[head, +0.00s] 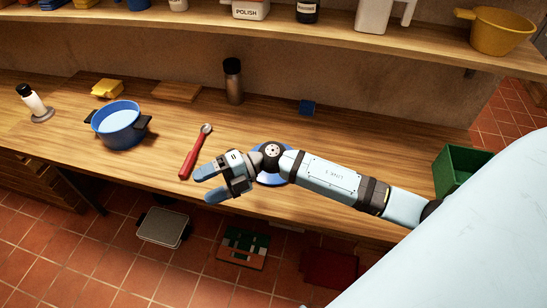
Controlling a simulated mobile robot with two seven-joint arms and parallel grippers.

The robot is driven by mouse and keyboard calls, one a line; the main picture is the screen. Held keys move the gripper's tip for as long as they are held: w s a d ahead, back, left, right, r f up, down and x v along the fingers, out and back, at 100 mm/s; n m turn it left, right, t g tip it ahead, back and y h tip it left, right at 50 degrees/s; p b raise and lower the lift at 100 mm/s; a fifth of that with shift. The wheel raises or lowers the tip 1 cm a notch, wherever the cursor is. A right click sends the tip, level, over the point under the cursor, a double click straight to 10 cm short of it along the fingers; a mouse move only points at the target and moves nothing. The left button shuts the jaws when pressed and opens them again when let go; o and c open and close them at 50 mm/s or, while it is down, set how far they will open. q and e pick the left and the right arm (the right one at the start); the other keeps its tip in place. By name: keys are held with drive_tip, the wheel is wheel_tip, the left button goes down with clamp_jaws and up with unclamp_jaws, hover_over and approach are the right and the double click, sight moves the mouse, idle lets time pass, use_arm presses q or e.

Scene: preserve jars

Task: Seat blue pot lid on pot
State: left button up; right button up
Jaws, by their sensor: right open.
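The blue pot (117,127) stands open on the wooden counter at the left, with two dark handles and a pale blue inside. A round blue thing (272,182), which looks like the lid, lies on the counter near the middle front. My right arm passes over it and hides most of it, including any knob. My right gripper (203,187) is open and empty, left of the blue thing and near the counter's front edge. It is well to the right of the pot and apart from it. My left gripper is not in view.
A red-handled tool (190,158) lies between pot and gripper. A shelf overhangs the back.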

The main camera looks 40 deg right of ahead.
drive_tip(key=w+d+f+n+g+h+b, duration=0.1)
drive_tip(key=w+d+h, duration=0.3)
drive_tip(key=d+h, duration=0.3)
drive_tip(key=w+d+f+n+g+h+b, duration=0.1)
drive_tip(key=w+d+h+b, duration=0.2)
drive_tip(key=d, duration=0.7)
drive_tip(key=w+d+f+n+g+h, duration=0.1)
drive_tip(key=w+d+h, duration=0.3)
drive_tip(key=d+h, duration=0.35)
drive_tip(key=shift+y, duration=0.35)
drive_tip(key=f, duration=0.7)
drive_tip(key=shift+s+d+f, duration=0.1)
drive_tip(key=shift+s+d, duration=0.15)
drive_tip(key=shift+f, duration=0.45)
wheel_tip(320, 180, down, 5)
drive_tip(key=shift+s+f, duration=0.1)
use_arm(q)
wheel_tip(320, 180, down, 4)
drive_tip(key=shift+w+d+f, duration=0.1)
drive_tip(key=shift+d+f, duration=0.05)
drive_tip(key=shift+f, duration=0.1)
use_arm(e)
drive_tip(key=c, duration=1.1)
